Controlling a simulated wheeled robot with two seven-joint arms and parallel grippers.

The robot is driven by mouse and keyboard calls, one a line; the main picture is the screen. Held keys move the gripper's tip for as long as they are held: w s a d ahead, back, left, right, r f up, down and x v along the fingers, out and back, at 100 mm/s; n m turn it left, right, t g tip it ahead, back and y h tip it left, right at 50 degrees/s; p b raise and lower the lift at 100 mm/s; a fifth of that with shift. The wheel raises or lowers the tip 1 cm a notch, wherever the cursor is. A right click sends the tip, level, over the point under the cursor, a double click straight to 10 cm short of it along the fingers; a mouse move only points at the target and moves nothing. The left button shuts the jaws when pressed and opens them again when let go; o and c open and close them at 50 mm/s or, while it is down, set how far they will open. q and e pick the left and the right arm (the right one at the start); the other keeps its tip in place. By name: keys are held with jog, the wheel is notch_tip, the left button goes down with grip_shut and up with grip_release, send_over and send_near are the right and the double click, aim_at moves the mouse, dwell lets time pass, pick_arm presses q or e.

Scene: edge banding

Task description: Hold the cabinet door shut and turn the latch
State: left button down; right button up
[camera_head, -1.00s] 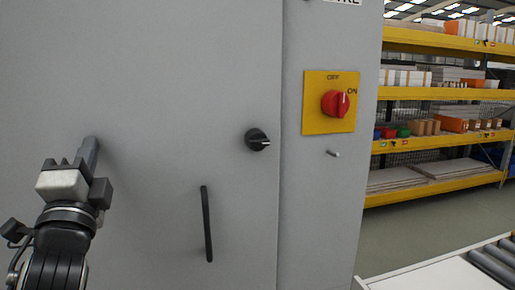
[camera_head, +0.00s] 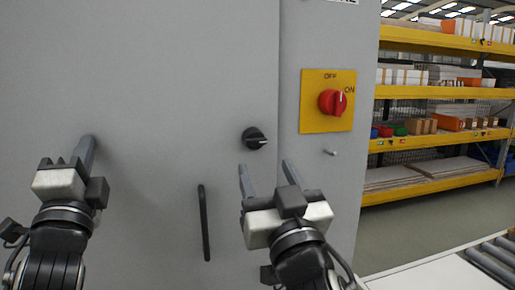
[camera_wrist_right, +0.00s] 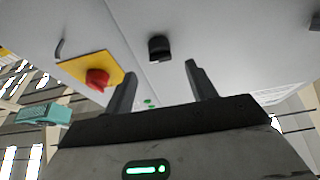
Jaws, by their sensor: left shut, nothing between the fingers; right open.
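The grey cabinet door (camera_head: 150,60) looks flush with its frame in the head view. A black round latch knob (camera_head: 254,138) with a pale mark sits near its right edge; it also shows in the right wrist view (camera_wrist_right: 159,47). My left gripper (camera_head: 84,152) is shut and empty, its fingertips at the door on the left; whether they touch is hard to tell. My right gripper (camera_head: 267,170) is open and empty, just below the knob in the picture. In the right wrist view its fingers (camera_wrist_right: 160,80) point towards the door, with the knob beyond and between them.
A black vertical handle (camera_head: 205,222) is on the door between my grippers. A red rotary switch (camera_head: 332,102) on a yellow plate (camera_head: 314,122) and a small metal pin (camera_head: 330,152) are right of the knob. Yellow shelving (camera_head: 440,92) and a roller conveyor (camera_head: 490,262) stand at the right.

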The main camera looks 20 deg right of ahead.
aim_at(256, 144)
jog(key=x, duration=0.7)
jog(key=shift+w, duration=0.1)
jog(key=c, duration=1)
